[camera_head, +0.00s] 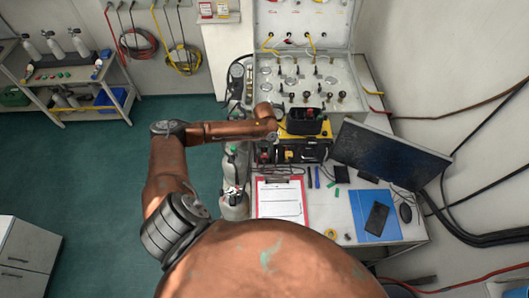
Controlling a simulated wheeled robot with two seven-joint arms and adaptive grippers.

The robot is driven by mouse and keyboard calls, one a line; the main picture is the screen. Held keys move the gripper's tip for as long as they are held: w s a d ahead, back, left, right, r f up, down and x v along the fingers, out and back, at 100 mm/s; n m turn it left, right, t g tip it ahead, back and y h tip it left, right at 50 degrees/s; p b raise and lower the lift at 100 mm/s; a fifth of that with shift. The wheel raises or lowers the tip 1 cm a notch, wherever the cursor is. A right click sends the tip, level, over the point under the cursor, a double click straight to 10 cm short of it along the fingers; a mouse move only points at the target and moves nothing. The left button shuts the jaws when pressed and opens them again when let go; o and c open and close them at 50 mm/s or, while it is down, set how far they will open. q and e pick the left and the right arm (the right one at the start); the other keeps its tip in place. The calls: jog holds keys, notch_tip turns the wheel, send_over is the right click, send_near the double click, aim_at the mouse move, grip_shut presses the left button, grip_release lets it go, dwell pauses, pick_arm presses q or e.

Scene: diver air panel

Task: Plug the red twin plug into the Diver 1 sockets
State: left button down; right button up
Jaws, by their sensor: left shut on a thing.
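My left arm comes in from the left and bends across toward the open case. My left gripper (279,113) is small and dark at the arm's end, close to the front edge of the air panel (308,82). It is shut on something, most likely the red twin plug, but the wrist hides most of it. The panel lies in a grey case with its lid raised; it carries several black knobs, gauges and fittings. The Diver 1 sockets are too small to tell apart. My right gripper is not in view.
A monitor (390,152), a red clipboard (281,200) and a blue folder (366,222) crowd the desk. Grey cylinders (234,205) stand left of it.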

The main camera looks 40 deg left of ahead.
pick_arm(q)
jog(key=shift+w+a+r, duration=0.1)
jog(key=shift+w+a, duration=0.1)
jog(key=c, duration=1.5)
grip_release()
jog(key=shift+c, duration=0.2)
notch_tip(320, 180, up, 12)
